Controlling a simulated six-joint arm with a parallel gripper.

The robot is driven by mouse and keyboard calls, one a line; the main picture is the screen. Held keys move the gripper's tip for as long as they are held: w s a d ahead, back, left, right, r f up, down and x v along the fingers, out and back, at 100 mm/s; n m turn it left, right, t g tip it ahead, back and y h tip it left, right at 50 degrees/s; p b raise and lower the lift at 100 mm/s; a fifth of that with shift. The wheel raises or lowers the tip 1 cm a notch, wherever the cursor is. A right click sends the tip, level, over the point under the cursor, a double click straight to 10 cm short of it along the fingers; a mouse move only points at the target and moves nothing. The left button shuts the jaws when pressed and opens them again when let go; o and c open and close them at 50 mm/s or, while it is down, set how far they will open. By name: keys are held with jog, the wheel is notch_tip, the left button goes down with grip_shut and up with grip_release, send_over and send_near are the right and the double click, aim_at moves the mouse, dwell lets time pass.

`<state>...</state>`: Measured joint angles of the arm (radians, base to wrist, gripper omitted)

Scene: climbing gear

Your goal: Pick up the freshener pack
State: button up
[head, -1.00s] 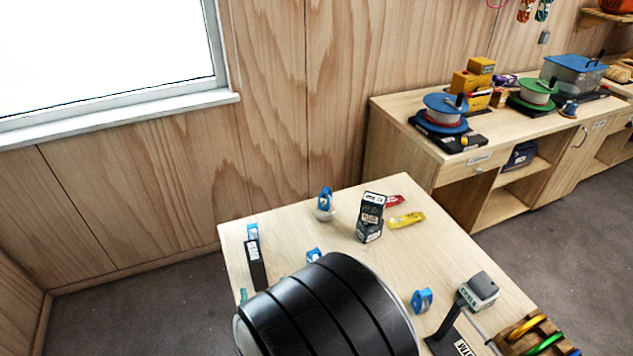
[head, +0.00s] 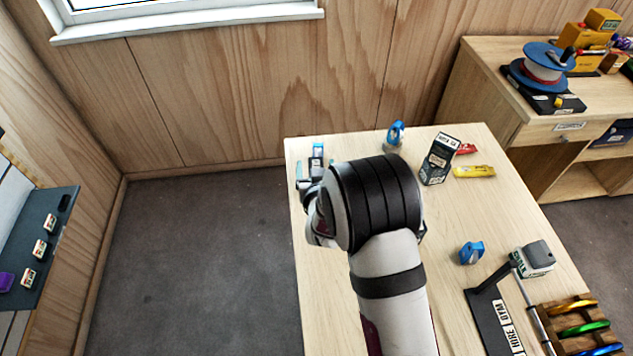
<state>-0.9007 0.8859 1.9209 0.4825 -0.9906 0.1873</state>
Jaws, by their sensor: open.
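I cannot make out for certain which item is the freshener pack. A dark upright carton (head: 438,160) with white lettering stands at the back of the table. A yellow packet (head: 474,171) and a red packet (head: 466,149) lie flat to its right. My gripper (head: 309,190) shows only in part at the left of my wrist, over the table's left side. It is open, and I see nothing held.
On the wooden table (head: 500,215) are a blue tape-like roll (head: 395,133) at the back and another blue item (head: 471,252) to the right. A grey device (head: 535,257), a black labelled stand (head: 494,320) and a rack (head: 580,328) fill the front right. A shelf unit (head: 485,100) stands behind.

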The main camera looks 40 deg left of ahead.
grip_shut()
dwell(0.5)
